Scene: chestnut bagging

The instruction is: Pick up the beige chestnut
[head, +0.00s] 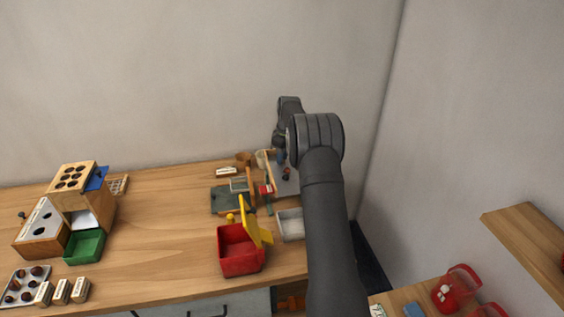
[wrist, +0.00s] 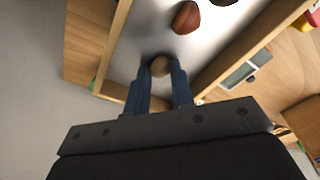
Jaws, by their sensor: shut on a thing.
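The beige chestnut (wrist: 160,66) shows in the wrist view, pinched between the two blue fingertips of my gripper (wrist: 159,76). My gripper is shut on it over a grey, wood-framed tray (wrist: 125,50). I cannot tell whether the chestnut touches the tray floor. A reddish-brown chestnut (wrist: 187,17) lies in the tray just beyond the fingertips. Part of another dark chestnut (wrist: 222,1) shows at the top edge. In the head view my gripper (head: 281,157) is small over the tray (head: 287,184), and the beige chestnut cannot be made out there.
In the head view, a red box with a yellow lid (head: 240,252) and a pale grey bin (head: 291,226) stand in front of the tray. A green bin (head: 84,246) and wooden boxes (head: 40,230) stand at the left. The table's left middle (head: 160,220) is clear.

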